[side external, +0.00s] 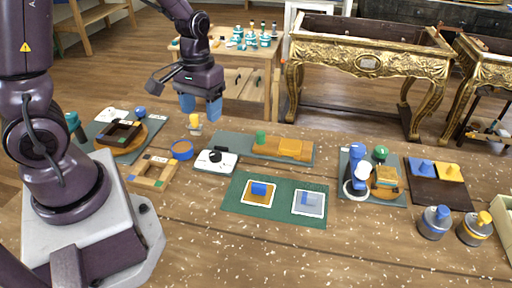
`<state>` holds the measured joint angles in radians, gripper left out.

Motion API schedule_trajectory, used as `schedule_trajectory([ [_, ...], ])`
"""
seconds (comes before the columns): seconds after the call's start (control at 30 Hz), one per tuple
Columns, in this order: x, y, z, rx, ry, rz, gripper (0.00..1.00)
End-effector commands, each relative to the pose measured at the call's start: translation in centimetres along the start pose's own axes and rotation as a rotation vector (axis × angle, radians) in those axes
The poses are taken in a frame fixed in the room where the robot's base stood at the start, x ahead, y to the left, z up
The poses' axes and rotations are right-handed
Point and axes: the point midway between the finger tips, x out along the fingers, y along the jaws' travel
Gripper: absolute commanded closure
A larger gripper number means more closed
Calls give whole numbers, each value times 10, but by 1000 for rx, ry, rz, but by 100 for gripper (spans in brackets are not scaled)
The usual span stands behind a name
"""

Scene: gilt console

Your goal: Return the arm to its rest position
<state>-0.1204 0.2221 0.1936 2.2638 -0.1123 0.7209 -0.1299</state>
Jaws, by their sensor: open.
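My gripper (200,108) hangs over the back left of the wooden worktable, with its two blue fingertips apart and nothing between them. The fingers point down and touch nothing that I can see.
A blue device (357,165) and metal canisters (434,222) stand at right. The front middle is clear.

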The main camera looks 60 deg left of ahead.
Motion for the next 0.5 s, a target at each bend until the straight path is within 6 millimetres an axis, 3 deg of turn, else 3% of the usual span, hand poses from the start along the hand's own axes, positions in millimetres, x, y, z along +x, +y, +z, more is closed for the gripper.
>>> schedule_trajectory([
  [0.03, -18, 6, 10, 58, 28, 17, 40],
  [0.2, -67, 21, 45, 246, 130, 47, 40],
  [0.5, -130, 28, 103, 480, 387, 65, 40],
])
